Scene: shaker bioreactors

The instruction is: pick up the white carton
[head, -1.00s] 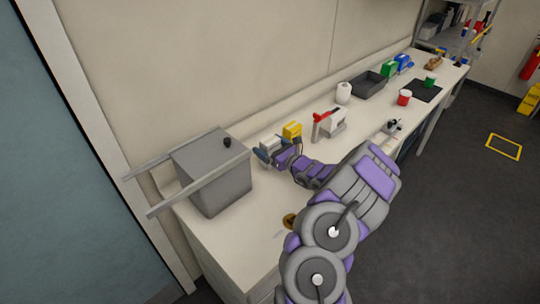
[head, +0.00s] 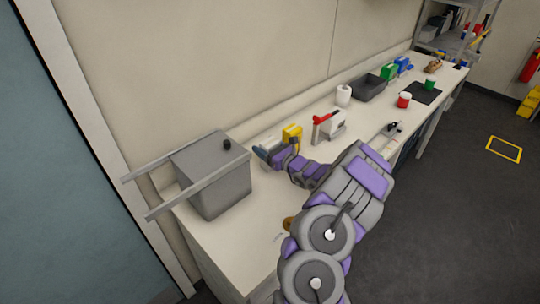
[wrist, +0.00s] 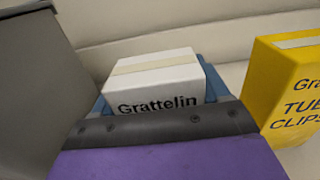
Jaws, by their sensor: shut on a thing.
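In the head view my gripper (head: 267,150) is at the back of the bench, between the grey box and the yellow carton. There the white carton (head: 270,142) is small and partly hidden by the gripper. Whether the carton touches the bench cannot be told.
A yellow carton (wrist: 285,90) stands close on the right; it also shows in the head view (head: 292,134). A grey box (head: 212,178) with long rails stands on the left. A red-and-white item (head: 330,125) is farther right on the bench (head: 240,240). The wall is close behind.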

